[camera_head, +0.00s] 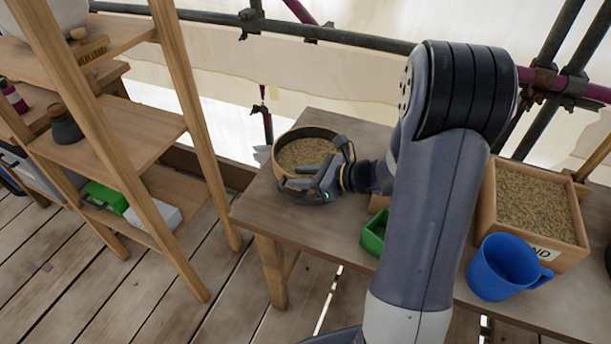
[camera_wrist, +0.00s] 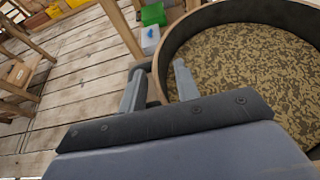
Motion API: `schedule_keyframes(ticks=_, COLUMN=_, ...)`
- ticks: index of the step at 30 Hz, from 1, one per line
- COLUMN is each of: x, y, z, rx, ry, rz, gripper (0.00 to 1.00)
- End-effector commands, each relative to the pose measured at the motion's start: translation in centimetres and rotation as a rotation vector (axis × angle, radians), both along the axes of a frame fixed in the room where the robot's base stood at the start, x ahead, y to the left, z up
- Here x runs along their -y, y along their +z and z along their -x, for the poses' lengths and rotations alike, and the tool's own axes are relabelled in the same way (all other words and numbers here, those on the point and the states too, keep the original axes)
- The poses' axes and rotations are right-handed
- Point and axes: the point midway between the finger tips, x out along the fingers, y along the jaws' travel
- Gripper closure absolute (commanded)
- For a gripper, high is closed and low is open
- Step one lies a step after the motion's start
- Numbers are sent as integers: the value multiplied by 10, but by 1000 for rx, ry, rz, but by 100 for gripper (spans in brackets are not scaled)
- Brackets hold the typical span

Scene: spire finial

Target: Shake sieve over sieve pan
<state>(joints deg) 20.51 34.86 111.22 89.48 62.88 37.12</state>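A round, wood-rimmed vessel (camera_head: 306,153), which looks like the sieve, holds brown sand at the left end of the table. It fills the right of the wrist view (camera_wrist: 240,70), with its wall curving past my fingers. My gripper (camera_head: 312,186) is at its near rim, low and reaching in from the right. In the wrist view my gripper (camera_wrist: 158,82) has one finger outside the wall and one inside, with the rim between them. I cannot tell whether the fingers press on it. No separate sieve pan can be made out; anything underneath is hidden.
A green tray (camera_head: 375,233) sits partly behind my arm. A wooden box of sand (camera_head: 530,205) and a blue mug (camera_head: 505,268) stand on the right of the table. A wooden shelf (camera_head: 110,140) stands at left. Scaffold pipes (camera_head: 335,37) run behind.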

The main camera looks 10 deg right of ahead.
Motion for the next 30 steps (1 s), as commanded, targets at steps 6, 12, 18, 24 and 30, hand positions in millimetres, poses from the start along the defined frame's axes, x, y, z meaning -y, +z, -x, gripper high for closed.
schedule_keyframes(ticks=6, x=0, y=0, z=0, rx=0, ry=0, rz=0, gripper=82)
schedule_keyframes(ticks=12, x=0, y=0, z=0, rx=0, ry=0, rz=0, gripper=99)
schedule_keyframes(ticks=18, x=0, y=0, z=0, rx=-1, ry=1, rz=-1, gripper=100)
schedule_keyframes(ticks=24, x=1, y=0, z=1, rx=-1, ry=0, rz=-1, gripper=100)
schedule_keyframes(ticks=30, x=13, y=0, z=9, rx=-2, ry=-3, rz=0, gripper=100)
